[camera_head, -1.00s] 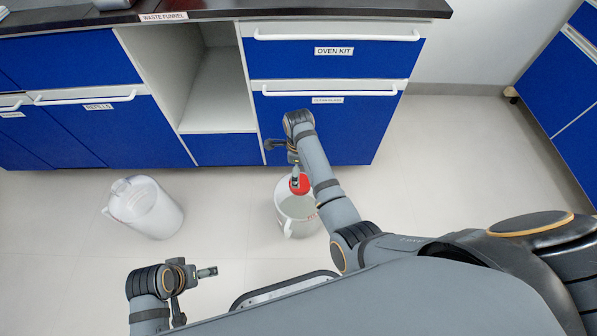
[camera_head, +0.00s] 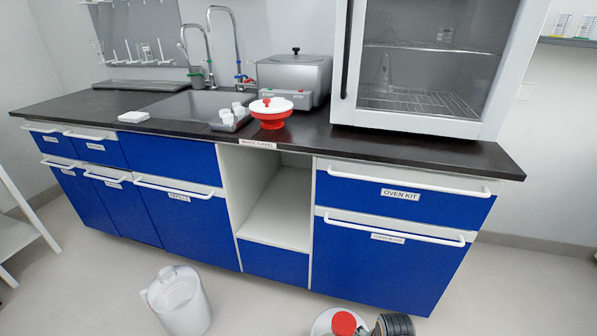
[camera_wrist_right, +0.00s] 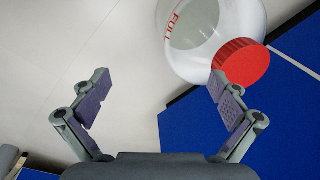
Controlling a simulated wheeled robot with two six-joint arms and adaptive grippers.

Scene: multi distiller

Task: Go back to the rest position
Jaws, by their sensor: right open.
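My right gripper (camera_wrist_right: 160,88) is open in the right wrist view, with its two fingers spread and nothing between them. A translucent white container (camera_wrist_right: 200,40) with red "FULL" lettering lies beyond the fingers at the upper right. Its red cap (camera_wrist_right: 241,63) shows just past the right fingertip; I cannot tell whether they touch. In the head view, the red cap (camera_head: 343,323) and the container's pale rim show at the bottom edge, beside a dark joint of my right arm. The right gripper is out of the head view. My left gripper is not in view.
A white jug (camera_head: 178,302) stands on the floor at lower left. Blue cabinets (camera_head: 390,253) carry a black counter (camera_head: 300,133) with a sink, a red-and-white funnel (camera_head: 271,110) and a glass-fronted oven (camera_head: 420,75). An open niche (camera_head: 278,215) sits below the funnel.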

